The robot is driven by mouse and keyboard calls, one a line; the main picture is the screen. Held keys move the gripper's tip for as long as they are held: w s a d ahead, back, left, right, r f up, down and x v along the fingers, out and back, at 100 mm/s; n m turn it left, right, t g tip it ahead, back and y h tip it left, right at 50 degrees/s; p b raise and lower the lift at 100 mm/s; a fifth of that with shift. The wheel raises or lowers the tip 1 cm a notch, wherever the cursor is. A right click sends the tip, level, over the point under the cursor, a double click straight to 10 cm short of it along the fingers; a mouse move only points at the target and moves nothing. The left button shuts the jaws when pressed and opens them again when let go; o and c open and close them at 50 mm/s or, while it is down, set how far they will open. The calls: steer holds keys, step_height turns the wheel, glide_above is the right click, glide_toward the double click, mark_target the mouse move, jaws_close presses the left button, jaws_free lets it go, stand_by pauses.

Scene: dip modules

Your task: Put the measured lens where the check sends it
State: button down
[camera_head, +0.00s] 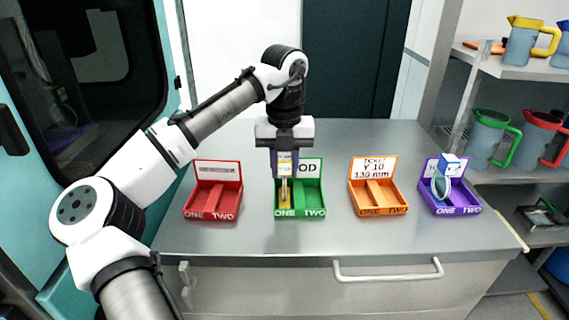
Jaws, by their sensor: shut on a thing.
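My gripper (285,172) points down over the left half of the green tray (315,196), marked ONE and TWO. It is shut on a slim white and yellow thing (284,168), whose lower end reaches down into the ONE side. I cannot tell whether that end touches the tray floor. A round, glassy, lens-like disc (441,186) stands in the purple tray (457,210) at the right, with a small blue and white block (452,166) above it. The green tray's sign is partly hidden; "OD" shows.
A red tray (212,214) with an unreadable label stands at the left and looks empty. The trays stand on a grey counter (330,243) with clear room in front. Shelves at the right hold coloured jugs (490,138). A teal-framed cabinet is at left.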

steer(key=c, duration=1.1)
jaws_free()
step_height(320, 180, up, 12)
steer(key=shift+r+p, duration=0.1)
steer(key=shift+p, duration=0.2)
